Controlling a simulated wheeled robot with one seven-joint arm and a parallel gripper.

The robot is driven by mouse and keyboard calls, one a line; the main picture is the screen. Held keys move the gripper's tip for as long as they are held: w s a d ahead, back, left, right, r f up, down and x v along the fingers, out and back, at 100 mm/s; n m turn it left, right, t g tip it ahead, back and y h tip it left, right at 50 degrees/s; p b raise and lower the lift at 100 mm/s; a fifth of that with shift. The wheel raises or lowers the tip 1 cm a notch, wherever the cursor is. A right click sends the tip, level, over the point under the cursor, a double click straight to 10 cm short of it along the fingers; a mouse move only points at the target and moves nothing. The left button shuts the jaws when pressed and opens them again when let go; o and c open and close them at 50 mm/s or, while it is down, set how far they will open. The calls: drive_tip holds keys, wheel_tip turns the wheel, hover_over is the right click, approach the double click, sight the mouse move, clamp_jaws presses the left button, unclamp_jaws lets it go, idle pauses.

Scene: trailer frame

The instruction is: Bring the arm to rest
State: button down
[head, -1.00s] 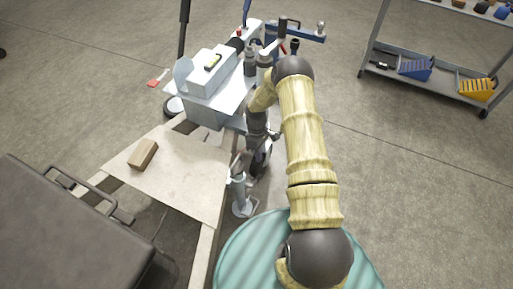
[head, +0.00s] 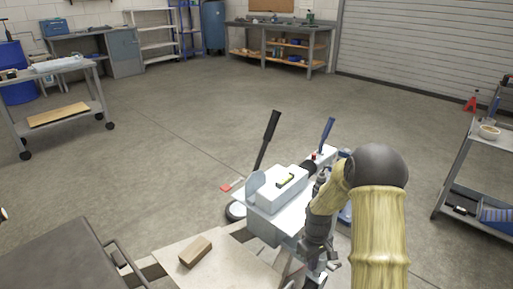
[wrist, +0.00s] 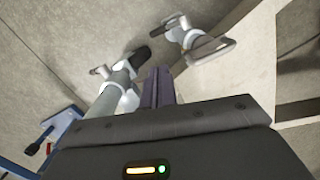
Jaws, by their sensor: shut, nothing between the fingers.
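My arm (head: 380,235) shows at the lower right of the head view, its pale yellow links bent at a dark round joint. My gripper (head: 318,272) hangs downward near the bottom edge of the head view, beside the white box-like unit on the trailer frame. In the wrist view the dark fingers (wrist: 158,88) are together and hold nothing. A grey post with a clamp (wrist: 117,90) is close to the left of the fingers there; I cannot tell whether they touch.
The white unit (head: 275,215) with a small level on top stands left of my arm. A wooden block (head: 195,252) lies on a pale board (head: 225,270). A shelf cart (head: 465,185) is at the right, a workbench (head: 285,40) at the back. The middle floor is clear.

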drive_tip(key=s+a+r+m+t, duration=0.1)
drive_tip(key=s+r+m+t, duration=0.15)
drive_tip(key=s+r, duration=0.6)
drive_tip(key=s+a+r+m+t, duration=0.2)
drive_tip(key=s+r+m, duration=0.2)
drive_tip(key=s+r, duration=0.45)
wheel_tip(320, 180, up, 37)
drive_tip(key=w+p, duration=0.1)
drive_tip(key=p, duration=3.6)
drive_tip(key=shift+d, duration=0.25)
drive_tip(key=shift+g, duration=0.25)
